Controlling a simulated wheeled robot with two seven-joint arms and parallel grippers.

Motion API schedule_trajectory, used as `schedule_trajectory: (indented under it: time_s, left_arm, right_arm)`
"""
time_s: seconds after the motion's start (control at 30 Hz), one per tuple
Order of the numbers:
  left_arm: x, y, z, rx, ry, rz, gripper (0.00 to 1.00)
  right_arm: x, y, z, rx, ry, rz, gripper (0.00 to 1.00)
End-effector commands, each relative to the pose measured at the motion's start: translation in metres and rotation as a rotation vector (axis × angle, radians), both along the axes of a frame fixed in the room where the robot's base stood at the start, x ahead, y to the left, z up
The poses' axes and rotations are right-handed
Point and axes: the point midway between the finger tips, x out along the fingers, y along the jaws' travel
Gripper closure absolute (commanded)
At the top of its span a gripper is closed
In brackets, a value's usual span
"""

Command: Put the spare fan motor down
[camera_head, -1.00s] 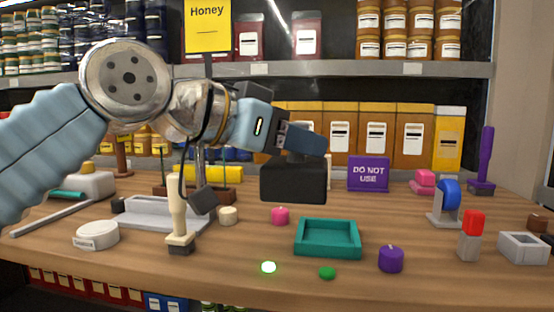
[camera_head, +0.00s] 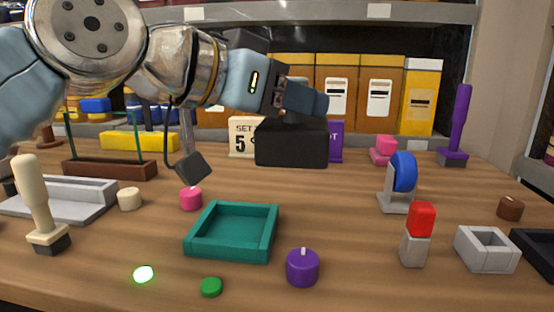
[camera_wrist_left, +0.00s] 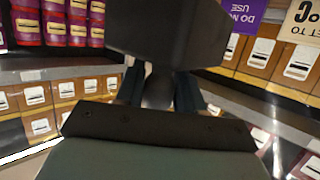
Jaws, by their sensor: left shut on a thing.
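My left gripper (camera_head: 303,104) reaches in from the left and is shut on a dark block (camera_head: 292,145), which I take to be the spare fan motor. The block hangs below the fingers, level, over the back half of the wooden table (camera_head: 340,245). I see no clear contact with the tabletop. My right gripper is not in view.
A teal tray (camera_head: 191,243) stands in front, with a pink knob (camera_head: 190,199) and a purple knob (camera_head: 303,268) near it. A blue-wheeled stand (camera_head: 403,172), red-topped block (camera_head: 421,219) and grey square holder (camera_head: 486,250) stand right. Bare table lies centre-right.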

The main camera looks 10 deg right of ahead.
Motion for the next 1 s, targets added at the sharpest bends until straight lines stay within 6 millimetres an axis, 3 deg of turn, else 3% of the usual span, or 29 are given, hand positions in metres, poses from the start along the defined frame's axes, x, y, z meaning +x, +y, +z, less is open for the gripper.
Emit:
schedule_trajectory:
  time_s: [0.3, 0.4, 0.73, 0.87, 1.0]
  left_arm:
    - [0.073, -0.032, -0.034, 0.000, 0.002, 0.003, 1.00]
    - [0.086, -0.038, -0.055, 0.001, 0.001, 0.002, 1.00]
    - [0.108, -0.048, -0.082, 0.000, -0.001, 0.002, 1.00]
    - [0.119, -0.053, -0.102, 0.000, 0.000, 0.002, 1.00]
    - [0.118, -0.052, -0.121, -0.001, -0.002, 0.003, 1.00]
  right_arm:
    - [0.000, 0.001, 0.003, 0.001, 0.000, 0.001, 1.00]
    - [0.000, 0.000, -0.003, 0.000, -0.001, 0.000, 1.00]
    - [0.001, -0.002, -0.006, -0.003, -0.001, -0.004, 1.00]
    - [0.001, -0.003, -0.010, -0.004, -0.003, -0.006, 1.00]
    - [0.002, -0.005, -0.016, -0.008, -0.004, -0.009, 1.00]
